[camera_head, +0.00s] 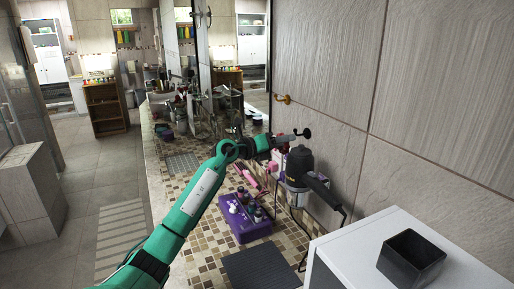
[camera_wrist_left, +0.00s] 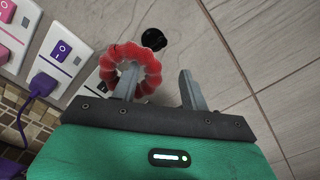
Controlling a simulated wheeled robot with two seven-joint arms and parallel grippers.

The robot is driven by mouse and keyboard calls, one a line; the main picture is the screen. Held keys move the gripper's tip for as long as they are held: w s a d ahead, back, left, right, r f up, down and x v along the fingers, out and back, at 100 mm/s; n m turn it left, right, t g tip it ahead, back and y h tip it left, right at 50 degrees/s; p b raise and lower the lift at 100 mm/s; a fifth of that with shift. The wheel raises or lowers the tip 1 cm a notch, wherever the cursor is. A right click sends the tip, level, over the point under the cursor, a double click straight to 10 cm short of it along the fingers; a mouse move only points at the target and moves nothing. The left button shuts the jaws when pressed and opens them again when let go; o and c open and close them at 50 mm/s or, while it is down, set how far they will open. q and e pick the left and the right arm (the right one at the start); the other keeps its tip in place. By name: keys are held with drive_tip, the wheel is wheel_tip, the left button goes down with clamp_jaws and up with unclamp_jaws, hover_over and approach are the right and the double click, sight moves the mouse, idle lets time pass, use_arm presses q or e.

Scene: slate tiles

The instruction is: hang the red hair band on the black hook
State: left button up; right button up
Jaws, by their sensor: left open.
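The red hair band (camera_wrist_left: 131,68) is a bumpy ring in the left wrist view, at the left finger of my left gripper (camera_wrist_left: 158,82). That finger overlaps the ring's lower edge and its tip shows inside the ring; I cannot tell whether it passes through. The gripper is open, its right finger apart from the band. The black hook's round end (camera_wrist_left: 153,39) shows just beyond the band's upper right edge; whether they touch is unclear. In the head view my left gripper (camera_head: 284,139) is by the wall, beside the black hook (camera_head: 306,133). My right gripper is out of view.
A black hair dryer (camera_head: 300,163) stands just below the gripper. A purple caddy (camera_head: 240,224) with bottles is on the mosaic counter. A brass hook (camera_head: 284,99) is higher on the wall. A black open box (camera_head: 411,258) sits on a white cabinet (camera_head: 350,248) at right.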

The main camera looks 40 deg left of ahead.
use_arm(q)
drive_tip(key=r+b+v, duration=0.2)
drive_tip(key=b+v, duration=0.1)
drive_tip(key=v, duration=0.8)
drive_tip(key=shift+s+r, duration=0.2)
drive_tip(key=shift+s, duration=0.25)
drive_tip(key=shift+d, duration=0.1)
